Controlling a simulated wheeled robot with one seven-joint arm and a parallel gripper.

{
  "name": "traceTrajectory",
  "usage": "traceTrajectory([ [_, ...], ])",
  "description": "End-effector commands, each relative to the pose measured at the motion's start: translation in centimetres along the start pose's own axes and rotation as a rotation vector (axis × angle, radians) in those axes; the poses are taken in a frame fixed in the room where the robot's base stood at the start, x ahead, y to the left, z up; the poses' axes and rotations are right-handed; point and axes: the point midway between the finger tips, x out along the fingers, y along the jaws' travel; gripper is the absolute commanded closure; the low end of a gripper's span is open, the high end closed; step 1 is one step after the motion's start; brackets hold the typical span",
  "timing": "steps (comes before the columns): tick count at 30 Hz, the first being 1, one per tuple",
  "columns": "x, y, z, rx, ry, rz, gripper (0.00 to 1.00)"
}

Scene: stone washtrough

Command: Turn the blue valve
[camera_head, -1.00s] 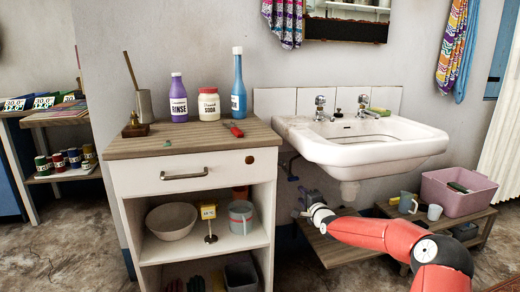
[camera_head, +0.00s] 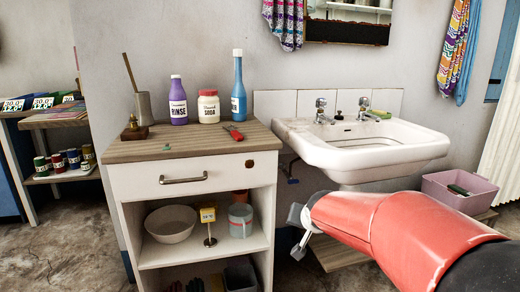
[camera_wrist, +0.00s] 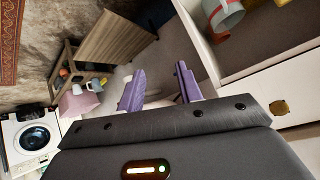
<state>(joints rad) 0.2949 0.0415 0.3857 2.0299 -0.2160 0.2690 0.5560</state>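The blue valve (camera_head: 293,181) is a small blue handle on the pipe under the left side of the white sink (camera_head: 365,150), beside the cabinet. It is small and its exact angle is hard to tell. My gripper (camera_head: 298,235) is below and nearer the camera than the valve, apart from it. In the wrist view my gripper (camera_wrist: 159,70) shows two purple fingers spread apart with nothing between them. I cannot make out the valve in the wrist view.
A white cabinet (camera_head: 185,207) stands close left of my gripper, with bottles on its wooden top. A low wooden shelf (camera_wrist: 117,37) lies under the sink. A pink tub (camera_head: 455,190) is at the right. The front floor is clear at left.

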Motion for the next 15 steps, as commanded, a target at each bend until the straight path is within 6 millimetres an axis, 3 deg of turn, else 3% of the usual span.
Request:
traceTrajectory([
  [1,-2.9,0.6,1.0,-0.043,-0.010,0.035,0.65],
  [3,-6.4,2.0,2.8,-0.093,-0.042,0.081,0.65],
  [9,-15.3,5.9,9.3,-0.198,-0.154,0.142,0.65],
  [15,-20.6,8.4,15.8,-0.258,-0.263,0.103,0.65],
])
